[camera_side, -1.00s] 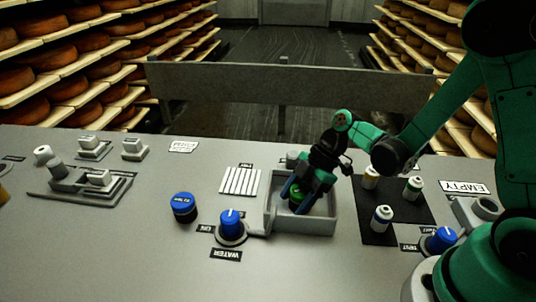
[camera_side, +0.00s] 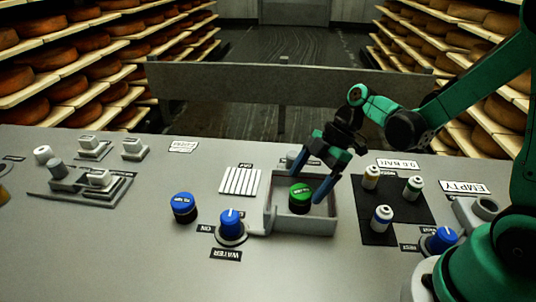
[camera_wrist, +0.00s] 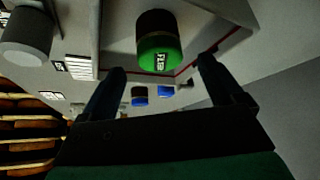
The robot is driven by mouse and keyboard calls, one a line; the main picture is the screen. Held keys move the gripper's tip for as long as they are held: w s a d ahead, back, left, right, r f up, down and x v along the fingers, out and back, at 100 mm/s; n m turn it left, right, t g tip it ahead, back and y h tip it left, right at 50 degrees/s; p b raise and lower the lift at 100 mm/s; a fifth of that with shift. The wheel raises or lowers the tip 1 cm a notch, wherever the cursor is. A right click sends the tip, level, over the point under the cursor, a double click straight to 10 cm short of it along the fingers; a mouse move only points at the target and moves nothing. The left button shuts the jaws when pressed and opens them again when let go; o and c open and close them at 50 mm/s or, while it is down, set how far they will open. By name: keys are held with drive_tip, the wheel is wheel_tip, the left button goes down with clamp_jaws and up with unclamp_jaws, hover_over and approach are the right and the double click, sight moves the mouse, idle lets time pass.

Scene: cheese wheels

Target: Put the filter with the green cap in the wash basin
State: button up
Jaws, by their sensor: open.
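The filter with the green cap (camera_side: 300,195) stands upright inside the grey wash basin (camera_side: 330,226). Its green cap with a white label also shows in the wrist view (camera_wrist: 160,55), ahead of and between my fingers. My gripper (camera_side: 316,185) is open and empty, its blue fingers above and behind the filter, apart from it. In the wrist view my gripper's two fingers (camera_wrist: 162,66) are spread wide. The basin's pale wall (camera_wrist: 240,12) fills the upper part of that view.
A blue-capped filter (camera_side: 184,208) and a blue water knob (camera_side: 232,224) stand left of the basin. A white slatted rack (camera_side: 240,181) lies behind them. Several small bottles stand on a black mat (camera_side: 411,232) at the right. The front table area is clear.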

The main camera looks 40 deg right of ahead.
drive_tip(key=s+d+r+m+t+h, duration=0.2)
drive_tip(key=r+m+t+h, duration=0.4)
drive_tip(key=m, duration=0.9)
wheel_tip(320, 180, up, 3)
drive_tip(key=shift+s+f+m, duration=0.1)
drive_tip(key=shift+s+m, duration=0.3)
drive_tip(key=shift+s, duration=0.1)
